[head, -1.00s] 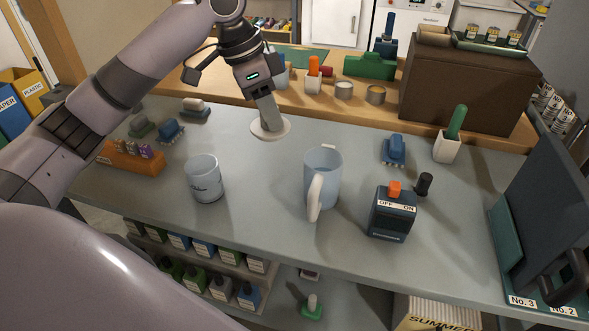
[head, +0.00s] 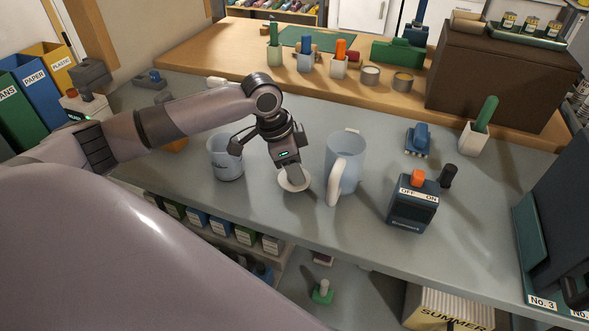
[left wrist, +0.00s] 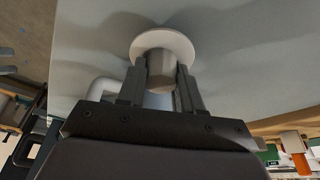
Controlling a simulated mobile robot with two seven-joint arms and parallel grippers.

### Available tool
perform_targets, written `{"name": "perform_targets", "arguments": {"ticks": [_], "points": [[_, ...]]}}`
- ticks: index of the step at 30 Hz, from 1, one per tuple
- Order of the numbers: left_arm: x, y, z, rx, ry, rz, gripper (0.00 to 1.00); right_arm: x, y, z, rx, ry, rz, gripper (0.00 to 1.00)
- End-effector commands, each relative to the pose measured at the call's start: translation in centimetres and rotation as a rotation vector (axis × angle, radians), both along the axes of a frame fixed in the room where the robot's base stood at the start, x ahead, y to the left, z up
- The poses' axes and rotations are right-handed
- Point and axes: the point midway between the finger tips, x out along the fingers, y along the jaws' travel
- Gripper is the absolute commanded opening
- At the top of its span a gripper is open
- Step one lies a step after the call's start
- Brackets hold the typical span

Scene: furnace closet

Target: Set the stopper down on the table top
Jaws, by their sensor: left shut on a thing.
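The stopper is a pale round disc (head: 293,182) with a grey stem, held at the stem. It shows in the left wrist view as a white disc (left wrist: 163,42) beyond the fingers. My left gripper (head: 292,170) is shut on the stem, between the glass and the pitcher. The disc faces down, close to the grey table top (head: 262,217); I cannot tell whether it touches. My right gripper is not in view.
A clear glass (head: 226,160) stands left of the gripper, and a light blue pitcher (head: 344,165) with a white handle stands close on the right. A dark switch box (head: 412,208) is further right. The front of the table is clear.

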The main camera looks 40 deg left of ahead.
Motion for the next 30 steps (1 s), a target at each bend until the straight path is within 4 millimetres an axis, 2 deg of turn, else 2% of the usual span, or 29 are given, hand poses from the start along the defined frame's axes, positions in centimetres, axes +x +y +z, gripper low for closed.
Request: {"name": "perform_targets", "arguments": {"ticks": [3, 14, 15, 16, 17, 26, 30], "points": [[0.0, 0.0, -0.9, 0.000, -0.001, 0.000, 0.00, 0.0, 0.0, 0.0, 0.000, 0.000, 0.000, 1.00], [0.0, 0.0, -1.2, 0.000, 0.000, 0.000, 0.00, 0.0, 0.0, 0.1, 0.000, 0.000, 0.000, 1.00], [0.0, 0.0, -1.2, 0.001, -0.001, -0.001, 0.48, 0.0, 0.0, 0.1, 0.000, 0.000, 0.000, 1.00], [0.0, 0.0, -1.2, 0.001, -0.001, -0.001, 0.58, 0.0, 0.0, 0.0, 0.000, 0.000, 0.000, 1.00], [0.0, 0.0, -1.2, 0.001, -0.001, -0.001, 0.60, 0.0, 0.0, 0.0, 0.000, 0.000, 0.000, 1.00], [0.0, 0.0, -1.0, 0.001, -0.002, 0.000, 0.60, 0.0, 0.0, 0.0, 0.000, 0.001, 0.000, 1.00], [-0.2, 0.3, 0.3, 0.001, -0.004, 0.000, 0.60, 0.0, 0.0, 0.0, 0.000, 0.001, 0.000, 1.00]]}}
